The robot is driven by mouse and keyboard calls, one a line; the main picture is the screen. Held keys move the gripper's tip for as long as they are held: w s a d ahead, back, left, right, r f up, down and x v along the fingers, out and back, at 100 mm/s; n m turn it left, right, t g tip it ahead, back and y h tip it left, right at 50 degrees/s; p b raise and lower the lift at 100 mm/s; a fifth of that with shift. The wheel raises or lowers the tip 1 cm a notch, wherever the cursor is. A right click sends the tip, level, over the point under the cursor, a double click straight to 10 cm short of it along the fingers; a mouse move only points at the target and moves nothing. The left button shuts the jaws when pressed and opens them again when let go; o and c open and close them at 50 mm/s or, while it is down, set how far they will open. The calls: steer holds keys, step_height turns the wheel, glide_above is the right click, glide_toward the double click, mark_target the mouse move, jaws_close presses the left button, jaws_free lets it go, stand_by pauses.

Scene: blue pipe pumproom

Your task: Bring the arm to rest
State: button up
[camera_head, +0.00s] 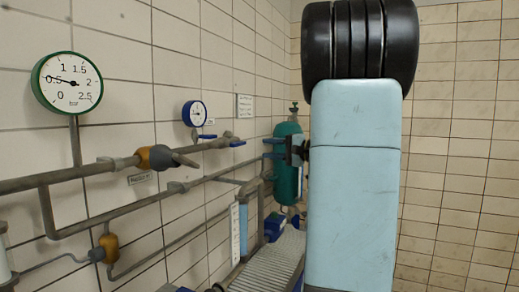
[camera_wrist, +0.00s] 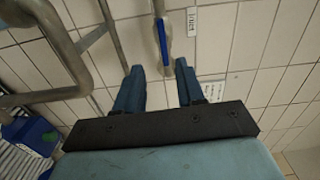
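My arm (camera_head: 353,190) stands folded upright in the right half of the head view, with light blue links and a black joint on top. My gripper (camera_head: 266,148) shows as two blue fingers pointing left from a dark mount beside the arm. In the wrist view my gripper (camera_wrist: 159,67) has its two blue fingers spread apart, with nothing between them. A valve with a blue handle (camera_wrist: 163,41) lies beyond the fingertips, on a pipe along the wall. I see no contact between them.
Grey pipes (camera_head: 80,180) run along the tiled wall at left. A green-rimmed gauge (camera_head: 67,82), a small blue gauge (camera_head: 194,113) and an orange valve (camera_head: 155,157) are there. A green gas cylinder (camera_head: 287,185) stands behind the gripper. The right wall (camera_head: 460,150) is bare.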

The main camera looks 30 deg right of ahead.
steer(key=shift+s+d, duration=0.25)
steer(key=shift+s, duration=0.15)
steer(key=s+a+f+n+g+h, duration=0.1)
steer(key=s+a+f+n+g, duration=0.25)
steer(key=a, duration=0.65)
steer(key=s+a+f+n+g, duration=0.1)
steer(key=s+a+f+g, duration=0.2)
steer(key=s+a+g, duration=0.35)
steer(key=s+a+f+n+h, duration=0.3)
steer(key=s+h, duration=0.1)
steer(key=s, duration=0.3)
steer(key=s+a+f+n+h, duration=0.3)
steer(key=s+f+h, duration=0.1)
steer(key=s, duration=0.4)
steer(key=shift+f+t+h, duration=0.25)
steer(key=shift+t+h, duration=0.05)
steer(key=shift+h, duration=0.2)
steer(key=shift+s+n, duration=0.1)
steer(key=shift+n, duration=0.15)
